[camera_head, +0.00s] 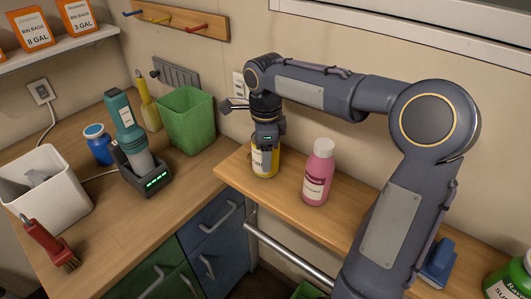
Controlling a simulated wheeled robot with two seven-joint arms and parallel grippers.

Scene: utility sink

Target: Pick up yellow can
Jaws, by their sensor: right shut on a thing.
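The yellow can (265,170) with a pale label stands on the right-hand wooden counter, near its left end. My right gripper (266,143) comes down over the can from above and is shut on it. The gripper and wrist cover the can's top. I cannot tell whether the can's base touches the counter. My left gripper is not in view.
A pink bottle (318,175) stands just right of the can. A metal rail (290,255) runs along the front.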

